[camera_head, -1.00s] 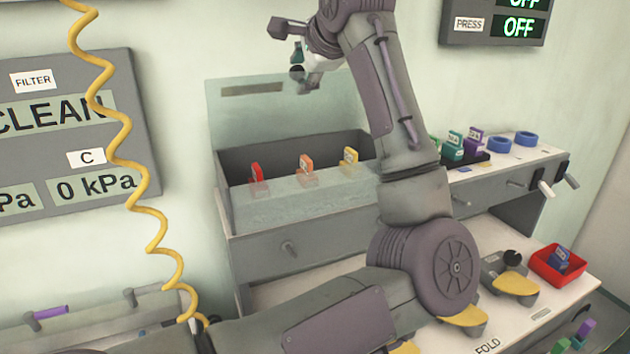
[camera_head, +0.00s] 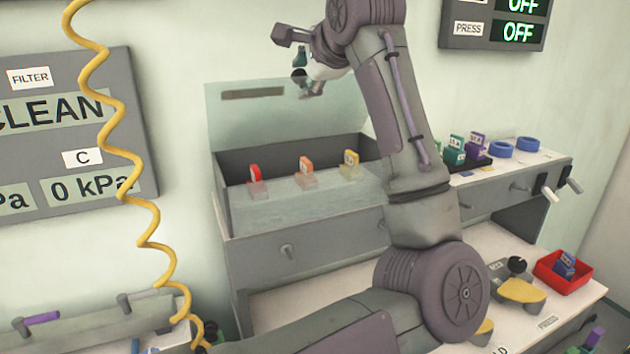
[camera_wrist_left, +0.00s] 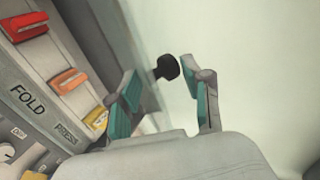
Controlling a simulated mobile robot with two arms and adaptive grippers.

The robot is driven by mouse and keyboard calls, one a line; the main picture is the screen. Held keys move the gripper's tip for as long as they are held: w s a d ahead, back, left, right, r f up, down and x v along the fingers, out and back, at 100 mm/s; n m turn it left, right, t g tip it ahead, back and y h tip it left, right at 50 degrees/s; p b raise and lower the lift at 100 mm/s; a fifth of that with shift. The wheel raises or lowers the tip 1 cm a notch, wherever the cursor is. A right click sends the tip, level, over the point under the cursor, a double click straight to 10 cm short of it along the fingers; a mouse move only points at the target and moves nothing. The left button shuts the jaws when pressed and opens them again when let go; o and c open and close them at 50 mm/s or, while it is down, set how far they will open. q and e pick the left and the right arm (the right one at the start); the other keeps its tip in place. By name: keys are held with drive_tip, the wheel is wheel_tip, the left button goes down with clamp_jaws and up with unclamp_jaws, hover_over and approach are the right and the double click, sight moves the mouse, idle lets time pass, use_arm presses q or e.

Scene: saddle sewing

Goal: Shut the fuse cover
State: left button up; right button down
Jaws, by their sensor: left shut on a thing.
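The fuse cover (camera_head: 235,115) is a pale see-through panel with a dark slot, standing raised at the back of the grey fuse box (camera_head: 285,247). Red (camera_head: 255,173), orange (camera_head: 306,165) and yellow (camera_head: 349,158) fuses stand in a row in the box. My left gripper (camera_head: 306,82) is at the cover's upper right, partly hidden by its own arm. In the left wrist view a black knob (camera_wrist_left: 167,67) on the cover lies between the teal-padded fingertips of this gripper (camera_wrist_left: 160,78). It is shut on the knob. My right gripper is out of view.
A yellow coiled hose (camera_head: 118,148) hangs at the left. Teal (camera_head: 455,150) and purple (camera_head: 477,144) fuses and blue rings (camera_head: 527,144) sit on the right counter. A red tray (camera_head: 567,287) stands lower right. The wall is close behind the cover.

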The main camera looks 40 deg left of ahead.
use_arm(q)
drive_tip(key=b, duration=0.1)
drive_tip(key=d+f+y+b, duration=0.1)
drive_tip(key=b, duration=0.1)
drive_tip(key=shift+s+d, duration=0.1)
drive_tip(key=shift+s, duration=0.2)
idle(0.5)
drive_tip(key=shift+s+d+f+t+y+b, duration=0.35)
drive_tip(key=shift+d+f+t+y+b, duration=0.25)
drive_tip(key=shift+b, duration=1.6)
drive_tip(key=shift+f, duration=0.1)
drive_tip(key=shift+a, duration=0.1)
